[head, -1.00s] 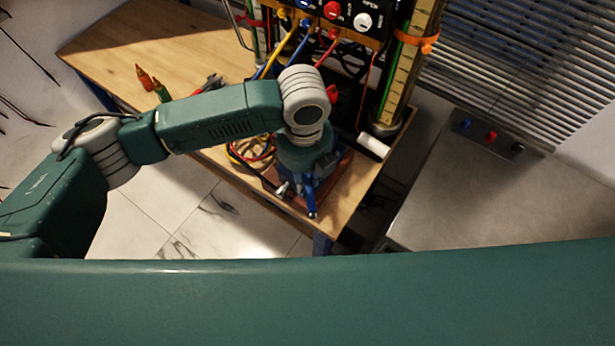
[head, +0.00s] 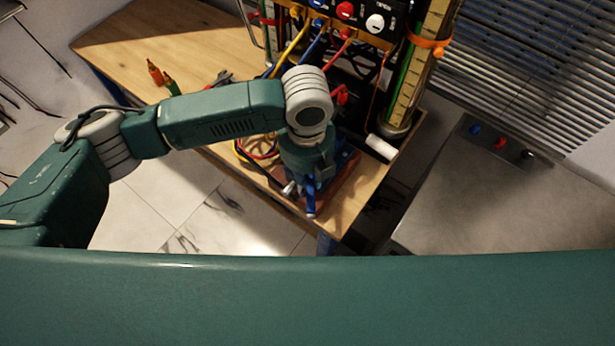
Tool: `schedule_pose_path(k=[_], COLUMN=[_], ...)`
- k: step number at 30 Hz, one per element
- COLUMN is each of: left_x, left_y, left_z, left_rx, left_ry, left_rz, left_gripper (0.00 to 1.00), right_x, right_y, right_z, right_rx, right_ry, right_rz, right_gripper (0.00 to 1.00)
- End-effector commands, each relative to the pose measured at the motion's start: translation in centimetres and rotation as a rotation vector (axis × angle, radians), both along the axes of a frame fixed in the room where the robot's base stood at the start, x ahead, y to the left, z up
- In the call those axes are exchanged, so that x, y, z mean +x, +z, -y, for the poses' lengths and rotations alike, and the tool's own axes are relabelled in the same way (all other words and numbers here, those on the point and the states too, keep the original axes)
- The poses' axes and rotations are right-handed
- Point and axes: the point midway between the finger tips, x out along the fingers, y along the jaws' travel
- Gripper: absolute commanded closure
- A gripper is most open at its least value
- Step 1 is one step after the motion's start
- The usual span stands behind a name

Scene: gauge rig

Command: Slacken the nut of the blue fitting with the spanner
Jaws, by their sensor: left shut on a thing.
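My left gripper (head: 306,188) is low over a brown board at the front corner of the wooden table, pointing down. It is shut on a tool that I take for the spanner; the wrist hides most of it. A short silver end (head: 289,188) shows at the gripper's left side. A blue part (head: 311,204) shows just in front of the fingers, and more blue shows behind the wrist. I cannot tell which blue part is the fitting, and its nut is hidden. My right gripper is out of view.
The wooden table (head: 130,48) holds a rig with yellow, blue and red hoses behind my arm. A white cylinder (head: 380,147) lies right of the gripper. A grey cabinet (head: 480,200) stands at right.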

Motion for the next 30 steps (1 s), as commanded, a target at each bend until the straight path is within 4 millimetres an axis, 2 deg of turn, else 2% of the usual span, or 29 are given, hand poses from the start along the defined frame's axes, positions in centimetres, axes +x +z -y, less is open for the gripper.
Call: schedule_pose_path(k=[30], left_x=[-4.1], left_y=[0.0], left_z=[0.1], left_rx=[0.000], left_ry=[-0.001], left_rz=[0.000], left_gripper=[1.00], right_x=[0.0], right_y=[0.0], right_z=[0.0], right_rx=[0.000], right_ry=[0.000], right_rz=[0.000], right_gripper=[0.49])
